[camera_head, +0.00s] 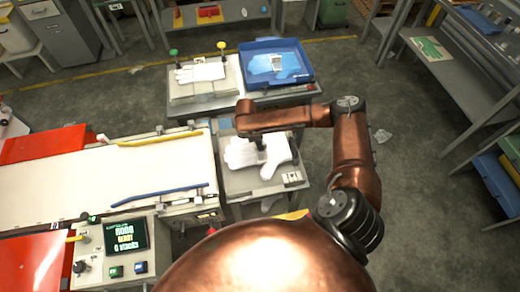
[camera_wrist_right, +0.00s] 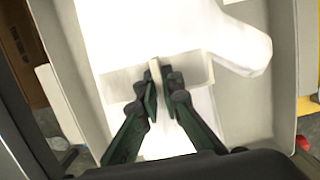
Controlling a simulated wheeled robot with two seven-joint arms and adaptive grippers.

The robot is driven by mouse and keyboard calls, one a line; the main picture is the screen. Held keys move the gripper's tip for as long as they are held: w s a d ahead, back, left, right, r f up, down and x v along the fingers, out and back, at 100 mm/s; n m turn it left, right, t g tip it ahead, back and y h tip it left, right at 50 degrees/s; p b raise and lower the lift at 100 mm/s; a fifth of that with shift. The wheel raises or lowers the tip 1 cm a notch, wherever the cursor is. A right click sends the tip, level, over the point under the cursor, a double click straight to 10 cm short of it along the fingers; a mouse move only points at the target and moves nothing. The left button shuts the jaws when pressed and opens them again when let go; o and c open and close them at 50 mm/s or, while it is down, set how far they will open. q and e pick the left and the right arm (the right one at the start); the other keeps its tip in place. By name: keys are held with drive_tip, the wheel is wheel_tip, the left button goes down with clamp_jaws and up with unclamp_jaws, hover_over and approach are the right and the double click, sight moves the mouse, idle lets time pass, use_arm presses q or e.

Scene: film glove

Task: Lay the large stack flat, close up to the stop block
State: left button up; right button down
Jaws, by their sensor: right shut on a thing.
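A white glove-shaped stack (camera_head: 272,160) lies flat-looking over the grey tray (camera_head: 240,184) in the middle of the head view. It also shows in the right wrist view (camera_wrist_right: 165,28), with a pale band (camera_wrist_right: 192,68) across it. My right gripper (camera_head: 258,146) is above the stack, pointing down. In the wrist view its fingertips (camera_wrist_right: 164,82) are shut on a thin upright pale tab at the band. Whether the stack touches the tray is unclear. I cannot pick out the stop block with certainty. My left gripper is not in view.
Another white glove shape (camera_head: 201,72) lies on the far station beside a blue tray (camera_head: 300,77). A white conveyor (camera_head: 105,175) with yellow and blue rails is on the left. A control panel (camera_head: 125,236) stands at the front left. Floor is open on the right.

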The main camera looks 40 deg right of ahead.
drive_tip(key=shift+w+d+f, duration=0.1)
drive_tip(key=shift+d+f, duration=0.1)
drive_tip(key=shift+f, duration=0.15)
drive_tip(key=x, duration=0.2)
drive_tip(key=b+x, duration=0.1)
drive_tip(key=shift+w+a+f, duration=0.2)
drive_tip(key=shift+w, duration=0.05)
drive_tip(key=shift+r, duration=0.1)
drive_tip(key=c, duration=2.1)
unclamp_jaws()
drive_tip(key=p+v, duration=0.2)
drive_tip(key=v, duration=1)
